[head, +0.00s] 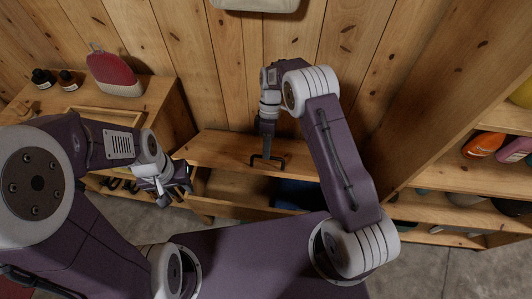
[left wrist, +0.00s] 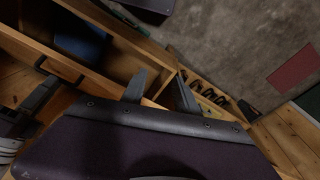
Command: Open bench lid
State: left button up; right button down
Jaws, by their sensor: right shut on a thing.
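The wooden bench (head: 207,205) stands against the plank wall, its lid (head: 220,150) raised at the back and its inside partly open to view. A dark blue thing (head: 296,194) lies inside; it also shows in the left wrist view (left wrist: 80,38). A black bar handle (head: 279,163) is on the lid, seen too in the left wrist view (left wrist: 58,73). My right gripper (head: 267,152) points down at the handle and is shut on it. My left gripper (head: 174,188) is open and empty, left of the bench's open part; its fingers show in the left wrist view (left wrist: 160,85).
A wooden cabinet (head: 150,105) at left carries dark bottles and a red and white bag (head: 114,72). Shelves at right hold an orange thing (head: 483,145) and several others. A compartment with several dark items (left wrist: 208,92) lies near my left gripper.

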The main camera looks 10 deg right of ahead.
pick_arm(q)
jog(key=shift+f, duration=0.1)
grip_shut()
